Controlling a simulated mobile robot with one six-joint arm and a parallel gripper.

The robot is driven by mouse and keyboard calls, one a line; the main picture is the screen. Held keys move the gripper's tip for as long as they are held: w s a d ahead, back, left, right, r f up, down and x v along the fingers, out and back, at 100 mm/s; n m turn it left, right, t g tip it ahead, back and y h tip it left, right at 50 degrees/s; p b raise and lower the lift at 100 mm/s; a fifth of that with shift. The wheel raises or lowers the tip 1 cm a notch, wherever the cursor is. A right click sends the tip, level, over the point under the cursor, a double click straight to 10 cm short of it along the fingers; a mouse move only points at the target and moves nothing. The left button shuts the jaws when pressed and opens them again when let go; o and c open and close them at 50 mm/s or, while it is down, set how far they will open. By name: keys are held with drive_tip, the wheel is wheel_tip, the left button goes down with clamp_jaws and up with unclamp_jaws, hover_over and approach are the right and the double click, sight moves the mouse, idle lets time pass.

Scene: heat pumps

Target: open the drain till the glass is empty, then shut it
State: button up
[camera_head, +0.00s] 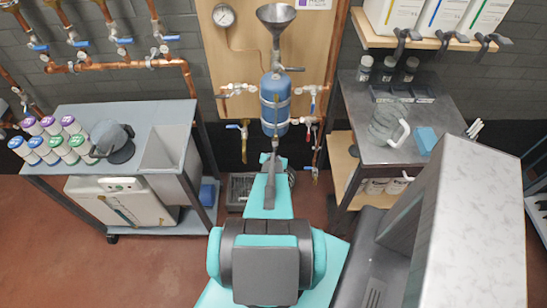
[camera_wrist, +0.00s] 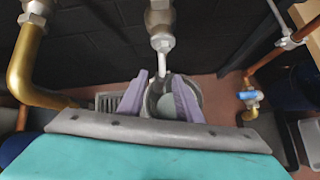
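My gripper (camera_wrist: 160,92) is open in the wrist view, its two purple-grey fingers apart. A metal fitting (camera_wrist: 160,20) with a pale, downward end (camera_wrist: 164,43) hangs just beyond the fingertips; I cannot tell whether they touch it. A round grey bucket (camera_wrist: 196,86) shows below, behind the fingers. In the head view my arm reaches to the blue tank (camera_head: 268,104), which has a funnel (camera_head: 276,16) above it; my fingertips are hidden there. No glass with a readable level is clear, and I cannot tell which fitting is the drain.
A blue-handled valve (camera_wrist: 250,96) is at the right in the wrist view; a brass pipe (camera_wrist: 28,65) is at left. A bench with bottles (camera_head: 50,122) stands left; a dark table with a glass jug (camera_head: 384,122) stands right. Red floor (camera_head: 60,250) is open at left.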

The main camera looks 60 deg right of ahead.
drive_tip(key=v, duration=0.9)
idle(0.3)
drive_tip(key=shift+r, duration=0.15)
drive_tip(key=w+a+m+g+b, duration=0.1)
drive_tip(key=w+a+m+b, duration=0.1)
drive_tip(key=w+a+m, duration=0.5)
drive_tip(key=w+a+m+g+b, duration=0.1)
drive_tip(key=w+a+m+g, duration=0.1)
drive_tip(key=a+m, duration=0.5)
drive_tip(key=s+a+m+g+y+b, duration=0.1)
drive_tip(key=s+a+m+g+y, duration=0.1)
drive_tip(key=a, duration=1.2)
drive_tip(key=s+a+f+m+g+y+b, duration=0.1)
drive_tip(key=s+a, duration=0.4)
drive_tip(key=a, duration=0.9)
drive_tip(key=s+a+m+g+y+b, duration=0.1)
drive_tip(key=s+a+m+g+y, duration=0.2)
drive_tip(key=a, duration=1.1)
drive_tip(key=shift+s+a+f+m+g+y+b, duration=0.25)
drive_tip(key=shift+s+m+g+y+b, duration=0.1)
drive_tip(key=shift+y, duration=0.65)
